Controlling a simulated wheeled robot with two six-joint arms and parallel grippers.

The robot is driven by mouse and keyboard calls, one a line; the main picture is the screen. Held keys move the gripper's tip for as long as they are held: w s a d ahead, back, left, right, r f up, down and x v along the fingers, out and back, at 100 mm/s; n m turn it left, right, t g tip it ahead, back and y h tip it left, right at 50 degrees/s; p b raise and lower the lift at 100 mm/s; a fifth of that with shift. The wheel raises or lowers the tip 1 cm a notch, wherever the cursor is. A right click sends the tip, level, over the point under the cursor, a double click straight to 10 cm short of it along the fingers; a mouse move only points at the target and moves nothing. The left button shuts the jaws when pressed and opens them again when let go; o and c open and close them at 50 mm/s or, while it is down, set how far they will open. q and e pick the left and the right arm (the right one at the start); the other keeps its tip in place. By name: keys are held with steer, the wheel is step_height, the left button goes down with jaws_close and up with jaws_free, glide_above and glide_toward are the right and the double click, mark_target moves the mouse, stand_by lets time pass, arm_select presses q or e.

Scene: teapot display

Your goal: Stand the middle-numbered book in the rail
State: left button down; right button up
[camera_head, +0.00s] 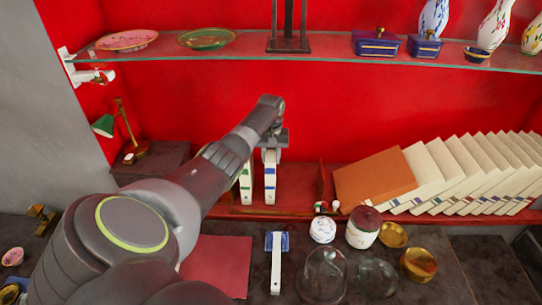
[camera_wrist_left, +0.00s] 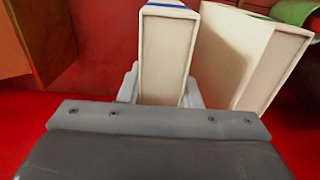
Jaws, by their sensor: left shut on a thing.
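My left gripper (camera_head: 270,148) is shut on a white book with blue marks on its spine (camera_head: 270,183). In the left wrist view the same book (camera_wrist_left: 165,60) sits between the two fingers (camera_wrist_left: 160,92). The book is upright in the red rail (camera_head: 300,208); whether its base touches the rail floor is unclear. A white book with green marks (camera_head: 246,186) stands just left of it, partly behind my arm; in the wrist view that book (camera_wrist_left: 240,55) looks tilted. A narrow white piece with a blue patch (camera_head: 277,265) is on the dark surface in front. My right gripper is not in view.
Several leaning white books and an orange-brown one (camera_head: 374,178) fill the right. A glass shelf (camera_head: 330,55) runs above.

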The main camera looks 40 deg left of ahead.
arm_select(q)
steer(key=shift+f, duration=0.25)
steer(key=c, duration=1.1)
jaws_free()
steer(key=shift+o, duration=0.7)
steer(key=shift+s+f, duration=0.1)
steer(key=shift+r+b, duration=0.3)
steer(key=shift+r, duration=0.35)
step_height(320, 180, up, 10)
steer(key=b, duration=0.3)
steer(key=shift+r, duration=0.45)
